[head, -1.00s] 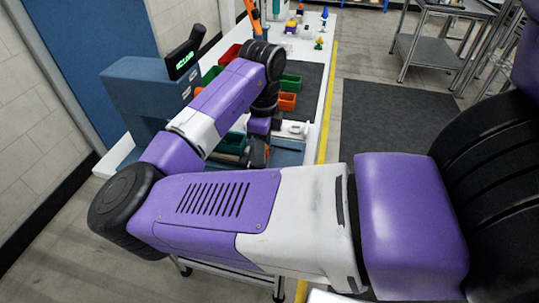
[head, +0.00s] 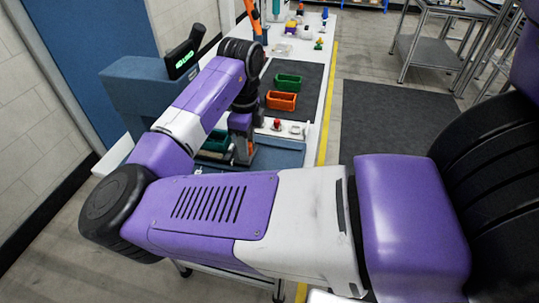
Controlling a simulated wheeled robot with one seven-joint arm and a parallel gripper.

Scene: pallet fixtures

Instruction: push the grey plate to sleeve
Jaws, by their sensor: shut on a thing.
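My gripper (head: 244,152) is at the near end of the long bench, low over the blue-grey fixture area (head: 280,156). It is seen from behind and above, partly covered by my own arm, with dark fingers and an orange part. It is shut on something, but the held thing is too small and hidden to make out. I cannot pick out the grey plate or the sleeve; both may be behind my arm or gripper. Contact between the gripper and the fixture cannot be told.
A teal bin (head: 217,141) is just left of the gripper. A red button (head: 277,124) is to its right. Orange (head: 281,102) and green (head: 288,82) bins stand farther back on a dark mat. A blue-grey machine with a lit display (head: 184,62) stands at left.

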